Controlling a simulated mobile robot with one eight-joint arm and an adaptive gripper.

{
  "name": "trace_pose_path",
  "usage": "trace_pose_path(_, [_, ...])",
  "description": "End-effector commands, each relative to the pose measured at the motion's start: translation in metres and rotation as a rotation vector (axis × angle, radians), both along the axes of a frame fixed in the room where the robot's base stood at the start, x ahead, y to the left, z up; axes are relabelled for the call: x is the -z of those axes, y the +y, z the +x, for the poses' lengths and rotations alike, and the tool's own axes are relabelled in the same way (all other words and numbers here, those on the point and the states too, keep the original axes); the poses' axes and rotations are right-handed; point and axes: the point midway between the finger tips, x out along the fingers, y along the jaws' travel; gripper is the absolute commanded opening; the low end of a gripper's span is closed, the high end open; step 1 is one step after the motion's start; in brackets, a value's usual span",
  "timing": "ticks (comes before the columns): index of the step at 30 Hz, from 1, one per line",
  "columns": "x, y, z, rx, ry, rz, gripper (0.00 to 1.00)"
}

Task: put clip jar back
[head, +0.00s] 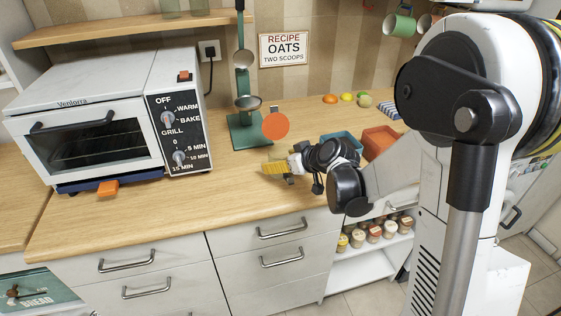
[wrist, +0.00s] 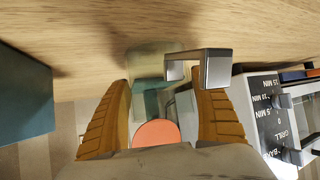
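A pale, see-through jar-like body (wrist: 151,60) shows at the fingertips in the wrist view, low over the wooden counter. An orange disc (head: 276,125) stands upright just beyond my gripper (head: 268,169). It also shows between the fingers in the wrist view (wrist: 157,133); it looks like the raised lid of the jar, but the join is hidden. A grey metal clip-like bracket (wrist: 207,68) is beside the right finger. My yellow fingers (wrist: 160,100) are spread apart, and I see no clear contact with the glass.
A white toaster oven (head: 100,120) stands left, a green stand (head: 246,130) behind. A teal bin (head: 343,139) and an orange bin (head: 379,141) are right of my gripper. A wooden shelf (head: 120,30) above holds glass jars (head: 171,7).

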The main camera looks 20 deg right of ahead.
Motion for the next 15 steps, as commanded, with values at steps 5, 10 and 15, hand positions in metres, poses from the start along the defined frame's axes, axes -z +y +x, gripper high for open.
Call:
trace_pose_path(5, [-0.001,0.000,0.000,0.000,0.000,0.000,0.88])
trace_pose_path(10, [-0.001,0.000,0.000,0.000,0.000,0.000,0.88])
trace_pose_path(15, [-0.014,-0.005,-0.011,0.003,0.000,0.000,0.88])
